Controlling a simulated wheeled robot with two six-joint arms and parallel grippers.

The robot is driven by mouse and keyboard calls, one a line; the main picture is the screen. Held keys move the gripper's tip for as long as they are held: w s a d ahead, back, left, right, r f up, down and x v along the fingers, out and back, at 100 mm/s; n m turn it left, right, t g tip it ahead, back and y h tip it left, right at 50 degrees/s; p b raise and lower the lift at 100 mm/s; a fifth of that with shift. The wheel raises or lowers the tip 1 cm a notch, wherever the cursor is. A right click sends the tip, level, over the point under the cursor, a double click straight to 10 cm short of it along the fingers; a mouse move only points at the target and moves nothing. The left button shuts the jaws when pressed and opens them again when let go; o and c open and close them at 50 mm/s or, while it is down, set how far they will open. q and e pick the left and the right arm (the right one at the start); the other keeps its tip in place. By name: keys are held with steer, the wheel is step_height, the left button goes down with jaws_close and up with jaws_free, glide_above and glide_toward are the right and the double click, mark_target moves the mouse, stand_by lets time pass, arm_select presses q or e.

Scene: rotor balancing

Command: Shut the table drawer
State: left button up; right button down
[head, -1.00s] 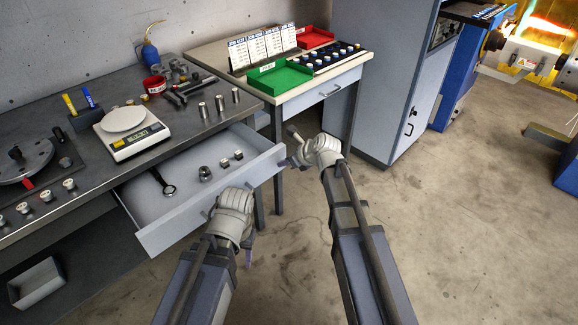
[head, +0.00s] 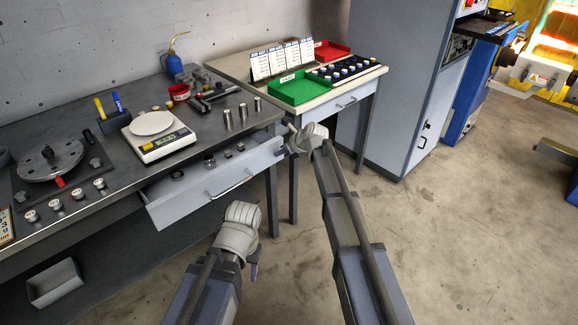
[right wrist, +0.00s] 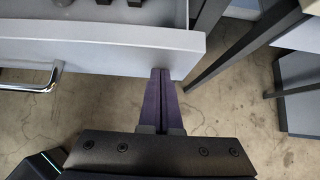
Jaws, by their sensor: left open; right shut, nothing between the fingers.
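The table drawer (head: 190,203) sticks part way out of the dark workbench, with small metal parts inside. Its front carries a bar handle (head: 232,184), which also shows in the right wrist view (right wrist: 40,87). My right gripper (head: 290,146) is shut and empty at the right end of the drawer front. In the right wrist view its fingertips (right wrist: 160,72) meet the lower edge of the drawer front (right wrist: 110,50) and seem to touch it. My left gripper (head: 242,208) is open, in front of and below the drawer, apart from the handle; its fingers are mostly hidden.
The workbench (head: 95,165) carries a scale (head: 158,135), a rotor fixture (head: 50,162) and metal cylinders. A side table (head: 345,104) with green (head: 300,90) and red trays stands beyond my right gripper. An open bin (head: 55,283) is below the bench.

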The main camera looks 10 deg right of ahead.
mark_target(259, 137)
steer(key=w+a, duration=0.2)
steer(key=w, duration=0.1)
steer(key=w+a, duration=0.2)
steer(key=w, duration=0.1)
steer(key=w+a, duration=0.3)
steer(key=w, duration=0.1)
steer(key=shift+w+a, duration=0.2)
steer(key=shift+w, duration=0.05)
steer(key=shift+w+r, duration=0.1)
